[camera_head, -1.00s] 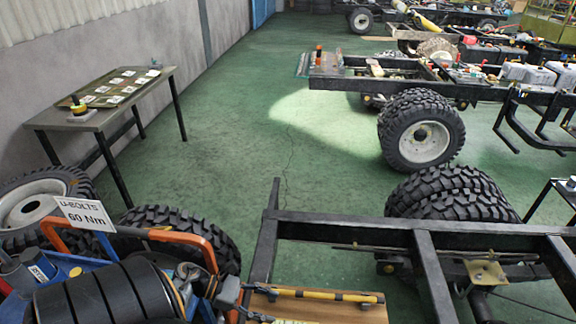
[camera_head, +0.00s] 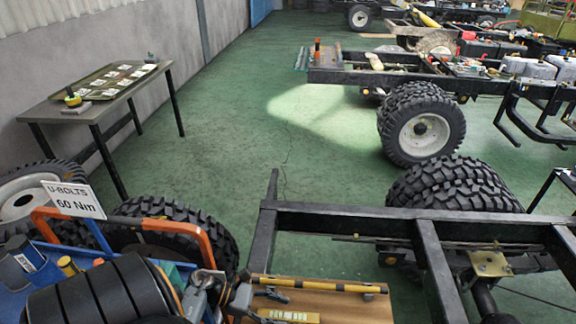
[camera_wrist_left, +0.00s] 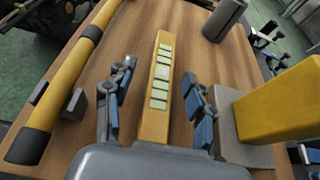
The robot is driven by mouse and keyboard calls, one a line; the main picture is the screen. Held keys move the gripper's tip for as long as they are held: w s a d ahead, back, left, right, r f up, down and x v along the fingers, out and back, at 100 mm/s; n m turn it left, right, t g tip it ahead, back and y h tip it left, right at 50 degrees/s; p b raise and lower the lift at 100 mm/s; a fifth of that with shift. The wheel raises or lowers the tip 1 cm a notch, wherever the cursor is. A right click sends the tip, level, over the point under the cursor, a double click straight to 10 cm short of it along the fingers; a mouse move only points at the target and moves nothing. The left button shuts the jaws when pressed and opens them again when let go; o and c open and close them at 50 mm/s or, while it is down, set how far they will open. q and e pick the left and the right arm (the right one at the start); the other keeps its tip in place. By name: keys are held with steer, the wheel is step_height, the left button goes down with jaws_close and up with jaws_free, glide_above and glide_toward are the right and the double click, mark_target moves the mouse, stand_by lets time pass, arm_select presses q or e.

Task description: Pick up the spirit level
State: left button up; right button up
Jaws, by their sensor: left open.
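A yellow bar with a row of pale windows, which looks like the spirit level (camera_wrist_left: 161,70), lies on a brown wooden board (camera_wrist_left: 140,35). In the head view the level (camera_head: 290,316) is near the bottom edge, partly cut off. My left gripper (camera_wrist_left: 158,76) is open, with one finger on each side of the level and gaps between. The level's near end is hidden behind the gripper body in the wrist view. In the head view the left gripper (camera_head: 268,305) reaches in from the left at the level's left end. My right gripper is not in view.
A longer yellow bar with black bands (camera_wrist_left: 75,75) lies left of the level, beside small grey blocks. A grey cylinder (camera_wrist_left: 224,19) and a large yellow block (camera_wrist_left: 283,105) stand to the right. A black chassis frame (camera_head: 430,260) borders the board on the right.

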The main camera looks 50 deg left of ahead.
mark_target(290, 315)
arm_select(q)
steer(key=shift+p+x, duration=0.5)
steer(key=shift+x, duration=1.4)
steer(key=shift+s+d+f, duration=0.1)
steer(key=shift+s, duration=0.05)
jaws_close()
